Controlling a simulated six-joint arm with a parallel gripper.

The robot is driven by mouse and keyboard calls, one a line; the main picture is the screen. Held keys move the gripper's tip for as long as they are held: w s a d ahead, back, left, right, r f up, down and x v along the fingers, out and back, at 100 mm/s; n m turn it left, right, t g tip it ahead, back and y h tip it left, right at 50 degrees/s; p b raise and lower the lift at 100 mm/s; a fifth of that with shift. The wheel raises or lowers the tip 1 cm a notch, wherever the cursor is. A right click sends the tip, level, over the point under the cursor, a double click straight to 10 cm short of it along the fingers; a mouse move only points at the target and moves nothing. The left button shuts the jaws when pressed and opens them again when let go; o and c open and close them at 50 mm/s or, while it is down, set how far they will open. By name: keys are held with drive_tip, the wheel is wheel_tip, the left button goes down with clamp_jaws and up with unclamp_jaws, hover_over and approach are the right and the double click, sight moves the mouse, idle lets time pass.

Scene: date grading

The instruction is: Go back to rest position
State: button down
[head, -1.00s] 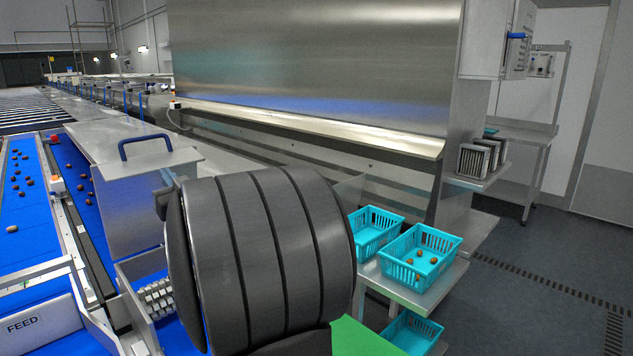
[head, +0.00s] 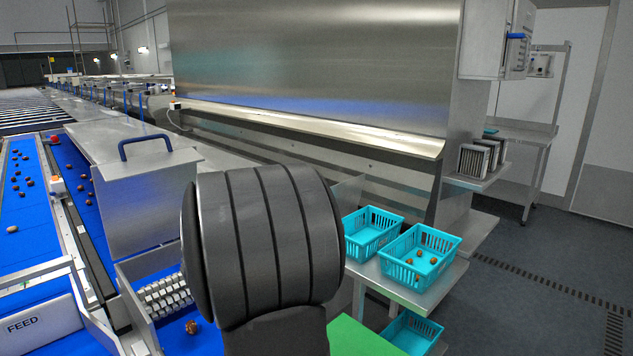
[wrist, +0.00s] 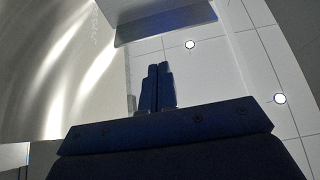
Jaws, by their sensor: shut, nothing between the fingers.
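My gripper (wrist: 158,88) shows in the wrist view with its two dark blue fingers together and nothing between them. Past the fingers the wrist view shows a pale tiled surface with round lights and a metal panel. In the head view my own large dark arm link fills the lower middle, and the gripper cannot be made out there. Brown dates lie on the blue feed belt (head: 30,225) at the left. One date (head: 192,327) lies on blue belt at the lower left of my arm link, near a row of white rollers (head: 165,297).
Two turquoise baskets stand on a metal stand at the right; the nearer basket (head: 422,283) holds several dates, and the farther basket (head: 371,247) looks empty. Another basket (head: 410,333) sits below. A steel hood (head: 310,70) rises behind my arm. Floor at the right is clear.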

drive_tip(key=s+d+f+n+g+y, duration=0.2)
drive_tip(key=s+d+f+n, duration=0.1)
drive_tip(key=s, duration=0.1)
drive_tip(key=shift+s+d+f+n+g, duration=0.25)
drive_tip(key=shift+s+d+n+g, duration=0.05)
drive_tip(key=shift+s+n, duration=0.1)
idle(0.4)
drive_tip(key=w+a+r+m+t+h, duration=0.2)
drive_tip(key=w+a+r+m, duration=0.1)
drive_tip(key=w+a+r, duration=0.4)
drive_tip(key=shift+w+r+m+h, duration=0.15)
drive_tip(key=shift+w+m+h, duration=0.2)
drive_tip(key=shift+w, duration=0.25)
